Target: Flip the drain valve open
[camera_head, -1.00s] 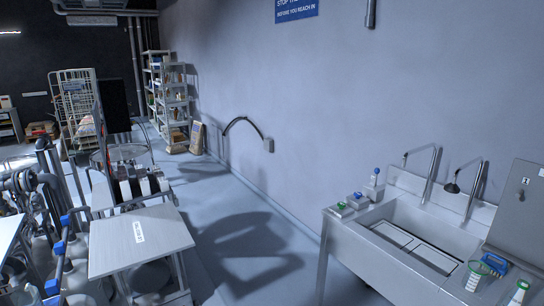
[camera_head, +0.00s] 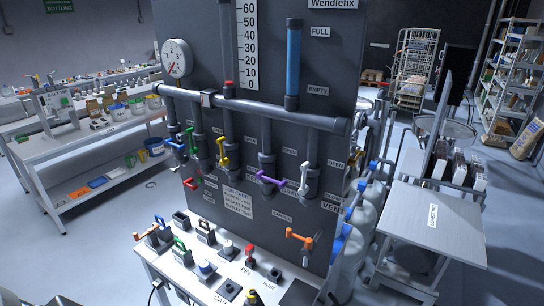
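A dark valve panel (camera_head: 345,60) stands ahead with several coloured valve handles on grey pipes. They include a blue handle (camera_head: 176,146), a yellow handle (camera_head: 222,154), a purple handle (camera_head: 271,181), a white handle (camera_head: 304,178), a red handle (camera_head: 190,184) and an orange handle (camera_head: 299,238) low on the right. Small labels sit by the valves; some read OPEN, and SAMPLE and VENT are lower down. I cannot read a drain label, so I cannot tell which handle is the drain valve. Neither gripper shows.
A white bench (camera_head: 168,266) below the panel holds loose handles, caps and pins. A round gauge (camera_head: 176,58) and a level scale (camera_head: 246,45) are above. A white table (camera_head: 436,222) stands right, a stocked shelf bench (camera_head: 75,145) left. Floor is clear at left.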

